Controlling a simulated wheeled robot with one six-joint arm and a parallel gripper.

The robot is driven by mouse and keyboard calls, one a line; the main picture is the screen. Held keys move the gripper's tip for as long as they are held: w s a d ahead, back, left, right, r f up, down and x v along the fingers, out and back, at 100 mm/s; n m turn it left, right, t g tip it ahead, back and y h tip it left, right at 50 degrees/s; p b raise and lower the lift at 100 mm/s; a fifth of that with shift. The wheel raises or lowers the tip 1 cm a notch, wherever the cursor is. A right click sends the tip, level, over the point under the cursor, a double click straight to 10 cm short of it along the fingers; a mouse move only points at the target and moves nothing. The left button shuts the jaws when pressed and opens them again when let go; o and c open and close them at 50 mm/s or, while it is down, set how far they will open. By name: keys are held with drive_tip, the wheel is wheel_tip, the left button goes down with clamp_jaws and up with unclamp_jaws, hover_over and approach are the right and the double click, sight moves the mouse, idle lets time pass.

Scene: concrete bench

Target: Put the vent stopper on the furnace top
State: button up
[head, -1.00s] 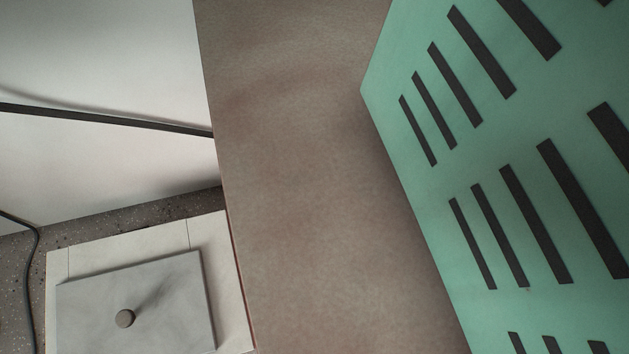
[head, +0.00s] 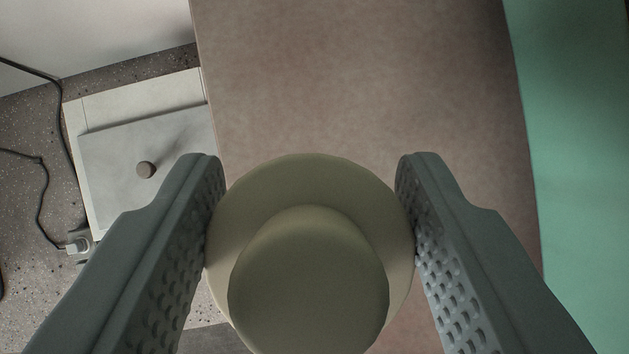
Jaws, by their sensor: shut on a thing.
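The vent stopper (head: 310,280) is a pale cream, round piece, with a wide disc behind a narrower rounded knob that faces the camera. My gripper (head: 308,170) is shut on it, with one grey, dimpled finger against each side of the disc. The stopper is held over the brown surface, and its underside is hidden. I cannot tell whether this box is the furnace.
The brown surface (head: 360,80) is bare ahead of the stopper. A green panel (head: 580,150) stands along the right edge. Speckled flooring (head: 40,120) shows at left, with a black cable (head: 48,190) and a small pale plug (head: 78,243) on it.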

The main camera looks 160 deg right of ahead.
sight(311, 212)
drive_tip(key=shift+f, duration=1.9)
drive_tip(key=shift+f, duration=0.15)
drive_tip(key=o, duration=1)
drive_tip(key=v, duration=1.2)
